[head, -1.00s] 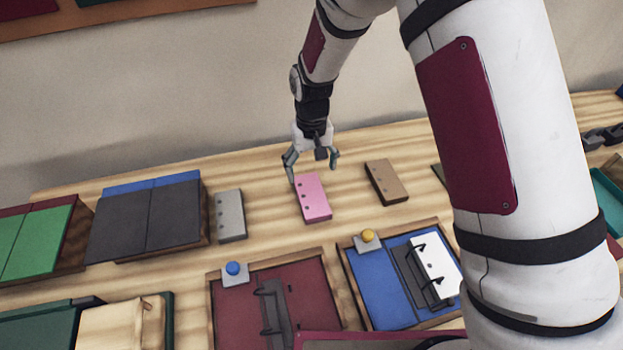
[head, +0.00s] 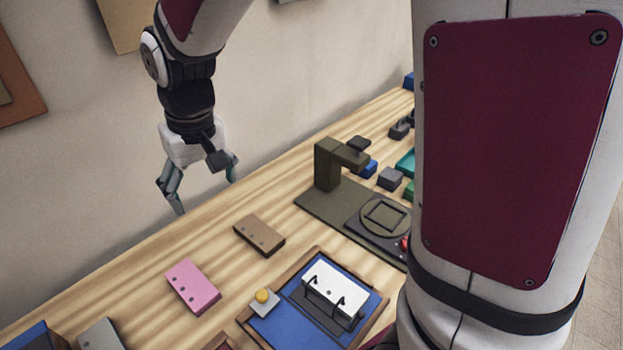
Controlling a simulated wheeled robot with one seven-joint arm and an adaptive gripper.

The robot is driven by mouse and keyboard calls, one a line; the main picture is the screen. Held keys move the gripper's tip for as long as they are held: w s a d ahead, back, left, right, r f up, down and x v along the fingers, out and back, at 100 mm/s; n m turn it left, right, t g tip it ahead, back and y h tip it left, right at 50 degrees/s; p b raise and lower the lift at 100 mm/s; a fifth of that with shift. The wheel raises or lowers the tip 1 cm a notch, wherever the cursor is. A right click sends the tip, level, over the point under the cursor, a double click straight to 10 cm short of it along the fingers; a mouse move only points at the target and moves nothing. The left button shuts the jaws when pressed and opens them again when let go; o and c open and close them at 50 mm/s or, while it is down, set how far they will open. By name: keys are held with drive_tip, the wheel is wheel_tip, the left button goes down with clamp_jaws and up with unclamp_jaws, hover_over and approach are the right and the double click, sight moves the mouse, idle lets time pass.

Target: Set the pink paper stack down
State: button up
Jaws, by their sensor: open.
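The pink paper stack (head: 192,288) lies flat on the wooden table, with two punched holes visible on its top. My gripper (head: 204,198) is open and empty. It hangs in the air above and behind the stack, near the wall side of the table, apart from the stack. Nothing shows between its fingers.
A brown stack (head: 259,235) lies right of the pink one, and a grey stack (head: 100,335) lies left. In front is a blue binder tray (head: 270,326) with white paper in its rings and a yellow knob (head: 262,295). A dark olive press (head: 328,165) stands at the right.

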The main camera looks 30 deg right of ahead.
drive_tip(key=s+d+r+m+t, duration=0.1)
drive_tip(key=s+d+r, duration=0.4)
drive_tip(key=s, duration=0.4)
drive_tip(key=s+d+r+m+t, duration=0.1)
drive_tip(key=s+d+r, duration=0.4)
drive_tip(key=s, duration=0.5)
drive_tip(key=shift+s+t+h, duration=0.3)
drive_tip(key=shift+t, duration=0.3)
drive_tip(key=shift+d, duration=0.1)
